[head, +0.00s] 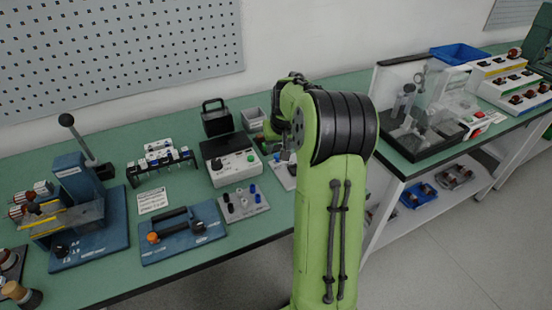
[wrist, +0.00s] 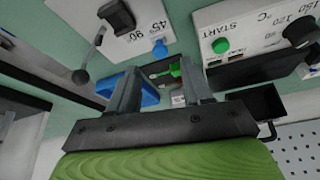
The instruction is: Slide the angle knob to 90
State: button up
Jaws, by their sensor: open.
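The angle knob, a black knob (wrist: 117,16), sits on a white panel (wrist: 138,25) with printed 45 and 90 marks at the top of the wrist view. A blue peg-like part (wrist: 160,48) is at the panel's edge near the 90 mark. My gripper (wrist: 161,68) is open, its two fingers apart. The knob lies beyond the left finger, and the gripper does not touch it. In the head view a white panel (head: 279,172) shows partly beside my arm; its knob cannot be made out, and my fingers are mostly hidden.
A box marked START (wrist: 240,35) with a green button stands right of the fingers in the wrist view. A blue bin (wrist: 148,92) and a green part (wrist: 175,70) show between and behind the fingers. A panel with several knobs (head: 243,202) stands left of my arm.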

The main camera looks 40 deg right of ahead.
aim_at(277, 156)
jog(key=b+x, duration=0.1)
jog(key=x, duration=0.4)
jog(key=shift+w+d+f, duration=0.1)
jog(key=shift+w+f, duration=0.05)
jog(key=shift+f, duration=0.2)
grip_shut()
